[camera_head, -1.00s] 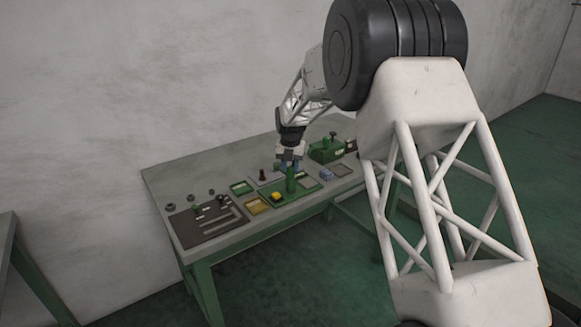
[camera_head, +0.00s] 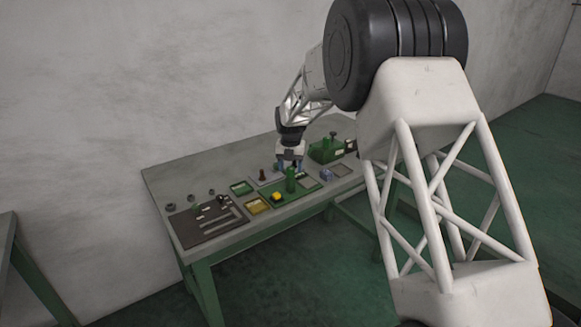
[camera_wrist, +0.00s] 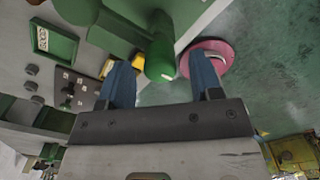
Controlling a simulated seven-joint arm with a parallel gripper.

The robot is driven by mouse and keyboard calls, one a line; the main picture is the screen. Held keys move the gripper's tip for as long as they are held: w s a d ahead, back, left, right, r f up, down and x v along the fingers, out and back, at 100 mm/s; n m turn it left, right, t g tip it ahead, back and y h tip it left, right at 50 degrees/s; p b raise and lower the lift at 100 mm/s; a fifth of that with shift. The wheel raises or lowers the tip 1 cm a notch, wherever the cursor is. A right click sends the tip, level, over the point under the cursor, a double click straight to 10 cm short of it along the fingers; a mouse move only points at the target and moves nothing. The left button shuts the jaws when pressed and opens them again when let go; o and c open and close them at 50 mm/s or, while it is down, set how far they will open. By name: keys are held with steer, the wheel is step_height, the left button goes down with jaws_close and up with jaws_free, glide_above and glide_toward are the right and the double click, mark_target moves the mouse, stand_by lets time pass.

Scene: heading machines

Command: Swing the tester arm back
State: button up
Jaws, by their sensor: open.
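The tester is a green plate (camera_head: 308,187) on the bench, with a thick green upright part (camera_head: 291,181) and a yellow piece (camera_head: 277,197) at its front. I cannot tell for sure which part is the swinging arm. My gripper (camera_head: 290,166) is open, pointing down just behind the green upright part. In the wrist view, its two blue fingers (camera_wrist: 163,85) stand apart, with the green cylindrical part (camera_wrist: 160,60) showing beyond and between them. I see no contact. The yellow piece (camera_wrist: 138,62) shows beside the left finger.
A green-rimmed tray (camera_head: 241,188) and a yellow tray (camera_head: 257,206) lie left of the tester. A dark panel (camera_head: 200,228) is further left. A green machine (camera_head: 326,150) with a black knob stands behind right; a blue block (camera_head: 326,175) lies right.

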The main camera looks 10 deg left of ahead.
steer(key=shift+r, duration=3.9)
steer(key=shift+s+d+r+m, duration=0.25)
steer(key=shift+d+r+m, duration=0.05)
steer(key=shift+d+r, duration=0.1)
steer(key=s+d+r+m, duration=0.5)
steer(key=s+d+m, duration=0.15)
steer(key=s, duration=0.25)
steer(key=s+d+r+m+t, duration=0.1)
steer(key=s+d+r+m, duration=0.35)
steer(key=s+d, duration=0.35)
steer(key=s+d+r+m, duration=0.4)
steer(key=s+d+m, duration=0.3)
steer(key=s+d, duration=0.15)
steer(key=s+d+f+m, duration=0.2)
steer(key=s+m, duration=0.4)
steer(key=s, duration=0.4)
steer(key=s+d+f+m+t, duration=0.1)
steer(key=s+d+m, duration=0.3)
steer(key=s, duration=0.7)
steer(key=s+d+f+m, duration=0.3)
steer(key=s+m, duration=0.4)
steer(key=s, duration=0.4)
steer(key=shift+d+m+t, duration=0.3)
steer(key=shift+d+m, duration=0.1)
steer(key=shift+d, duration=0.2)
